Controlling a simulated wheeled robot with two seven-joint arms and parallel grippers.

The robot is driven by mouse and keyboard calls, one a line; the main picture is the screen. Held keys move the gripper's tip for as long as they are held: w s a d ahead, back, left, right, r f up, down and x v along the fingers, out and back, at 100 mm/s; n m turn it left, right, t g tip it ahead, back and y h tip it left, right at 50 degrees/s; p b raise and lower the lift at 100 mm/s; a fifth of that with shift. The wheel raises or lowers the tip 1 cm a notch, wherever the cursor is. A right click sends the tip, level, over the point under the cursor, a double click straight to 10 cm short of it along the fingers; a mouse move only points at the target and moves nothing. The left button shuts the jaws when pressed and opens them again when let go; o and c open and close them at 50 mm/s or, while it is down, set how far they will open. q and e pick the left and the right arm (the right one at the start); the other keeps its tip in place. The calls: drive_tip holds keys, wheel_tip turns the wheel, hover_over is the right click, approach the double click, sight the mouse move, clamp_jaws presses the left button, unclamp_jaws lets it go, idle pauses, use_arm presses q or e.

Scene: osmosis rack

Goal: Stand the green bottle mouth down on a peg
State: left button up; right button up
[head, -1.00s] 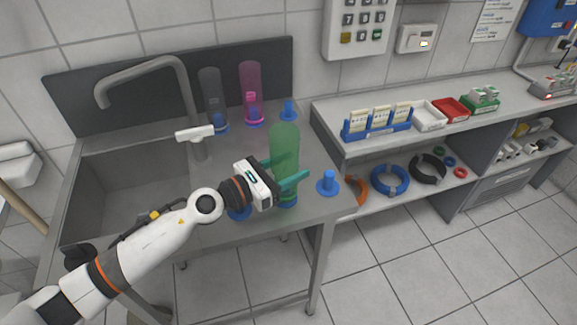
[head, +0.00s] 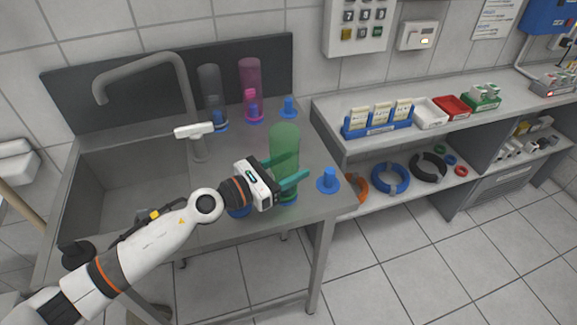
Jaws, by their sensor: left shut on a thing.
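The translucent green bottle (head: 284,143) is upright at the front of the steel counter, rounded closed end up. My left gripper (head: 280,182) is shut around its lower part. Its lower end is over the middle of the front row of blue pegs; the gripper partly hides that end, and I cannot tell whether it is fully down. A bare blue peg (head: 328,179) stands to its right. Another blue peg (head: 239,211) is partly hidden by my gripper. A third bare peg (head: 289,106) is at the back. My right gripper is not in view.
A grey bottle (head: 209,88) and a pink bottle (head: 250,75) stand on pegs behind the green one. The sink (head: 125,185) with its tap (head: 190,105) is at left. A shelf bench (head: 330,115) with trays and rings is at right.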

sight(273, 176)
use_arm(q)
drive_tip(key=shift+f, duration=0.15)
drive_tip(key=o, duration=1.5)
drive_tip(key=shift+b+v, duration=0.7)
drive_tip(key=shift+v, duration=1.8)
drive_tip(key=shift+b+v, duration=1)
drive_tip(key=shift+v, duration=1.05)
drive_tip(key=shift+s+a, duration=0.25)
drive_tip(key=shift+a, duration=0.15)
